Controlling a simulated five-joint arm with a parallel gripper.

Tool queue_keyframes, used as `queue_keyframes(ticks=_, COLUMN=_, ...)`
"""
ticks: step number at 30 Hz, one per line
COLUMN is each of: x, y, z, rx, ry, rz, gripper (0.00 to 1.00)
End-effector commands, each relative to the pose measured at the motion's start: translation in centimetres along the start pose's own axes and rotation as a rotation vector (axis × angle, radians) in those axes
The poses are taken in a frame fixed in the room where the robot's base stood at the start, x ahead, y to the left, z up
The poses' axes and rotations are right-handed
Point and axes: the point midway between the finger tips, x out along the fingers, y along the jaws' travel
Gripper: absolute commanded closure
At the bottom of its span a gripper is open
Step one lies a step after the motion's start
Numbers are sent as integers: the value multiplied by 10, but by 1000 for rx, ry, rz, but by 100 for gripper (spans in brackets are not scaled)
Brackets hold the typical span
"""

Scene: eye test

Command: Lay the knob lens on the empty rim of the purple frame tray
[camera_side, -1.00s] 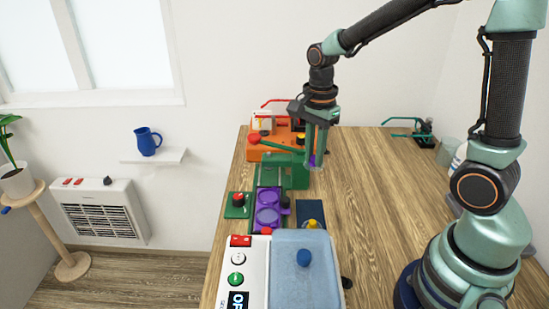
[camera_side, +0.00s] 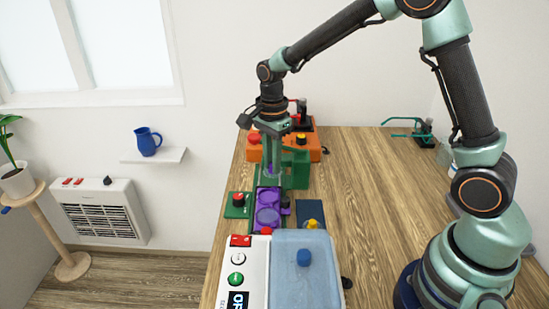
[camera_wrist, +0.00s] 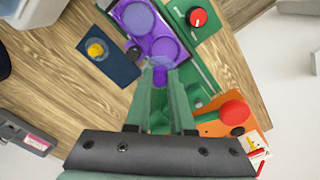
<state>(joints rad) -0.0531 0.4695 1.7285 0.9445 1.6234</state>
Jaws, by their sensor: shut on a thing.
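My gripper (camera_side: 271,172) is shut on the purple knob of the knob lens (camera_wrist: 160,72), above the far end of the purple frame tray. The gripper fingers (camera_wrist: 160,78) hide part of the lens, and its clear disc is hard to make out. The purple frame tray (camera_side: 258,207) has two round rims and a dark knob at its side; it also shows in the wrist view (camera_wrist: 183,58). The rim farther from my gripper looks filled with a pale bluish disc. The nearer rim (camera_wrist: 165,47) looks empty.
A dark blue pad (camera_side: 306,208) with a yellow knob lies right of the tray. A green box with a red knob (camera_side: 238,200) is at its left. A green stand (camera_side: 297,170) and an orange box (camera_side: 314,147) are close behind.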

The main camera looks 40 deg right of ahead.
Motion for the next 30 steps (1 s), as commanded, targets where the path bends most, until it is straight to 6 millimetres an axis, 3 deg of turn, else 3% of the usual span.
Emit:
queue_keyframes(ticks=7, x=20, y=-8, z=9, rx=1, ry=0, rz=0, gripper=100)
queue_keyframes(ticks=30, x=70, y=-8, z=9, rx=1, ry=0, rz=0, gripper=100)
